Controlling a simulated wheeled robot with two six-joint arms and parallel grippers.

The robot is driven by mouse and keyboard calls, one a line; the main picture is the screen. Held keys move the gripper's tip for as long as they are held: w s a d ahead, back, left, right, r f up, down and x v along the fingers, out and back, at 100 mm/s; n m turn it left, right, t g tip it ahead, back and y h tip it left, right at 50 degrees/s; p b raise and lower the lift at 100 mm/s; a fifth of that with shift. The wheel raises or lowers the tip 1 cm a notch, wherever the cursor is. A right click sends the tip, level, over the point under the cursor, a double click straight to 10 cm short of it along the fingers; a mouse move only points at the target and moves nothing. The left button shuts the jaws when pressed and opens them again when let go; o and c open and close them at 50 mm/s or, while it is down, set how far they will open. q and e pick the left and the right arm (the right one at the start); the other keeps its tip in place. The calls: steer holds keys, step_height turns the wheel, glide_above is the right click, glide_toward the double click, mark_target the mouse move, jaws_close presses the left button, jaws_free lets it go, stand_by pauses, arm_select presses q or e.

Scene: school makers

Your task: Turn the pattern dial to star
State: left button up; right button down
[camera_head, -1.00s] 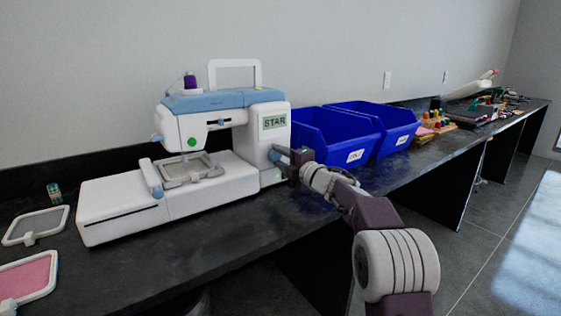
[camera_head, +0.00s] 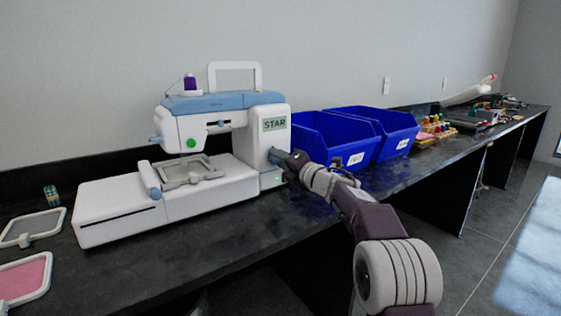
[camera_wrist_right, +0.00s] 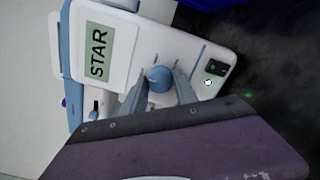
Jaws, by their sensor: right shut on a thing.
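The white and blue embroidery machine (camera_head: 208,113) stands on the black counter. A green display on its right column reads STAR (camera_head: 274,124); it also shows in the right wrist view (camera_wrist_right: 98,53). Below the display is the blue pattern dial (camera_wrist_right: 158,79), between the fingers of my right gripper (camera_wrist_right: 160,84). In the head view the right gripper (camera_head: 278,158) reaches in from the right to the machine's column, its jaws shut on the dial. The dial's far side is hidden by the fingers. My left gripper is not in view.
Two blue bins (camera_head: 335,143) stand close behind and right of my right gripper. Hoops, one with pink fabric (camera_head: 22,279), lie on the counter at left. A purple thread spool (camera_head: 190,84) sits on the machine. Counter in front of the machine is clear.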

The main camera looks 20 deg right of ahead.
stand_by(0.3)
steer(key=c, duration=0.9)
jaws_free()
steer(key=shift+c, duration=0.2)
steer(key=shift+s, duration=0.1)
steer(key=v, duration=0.9)
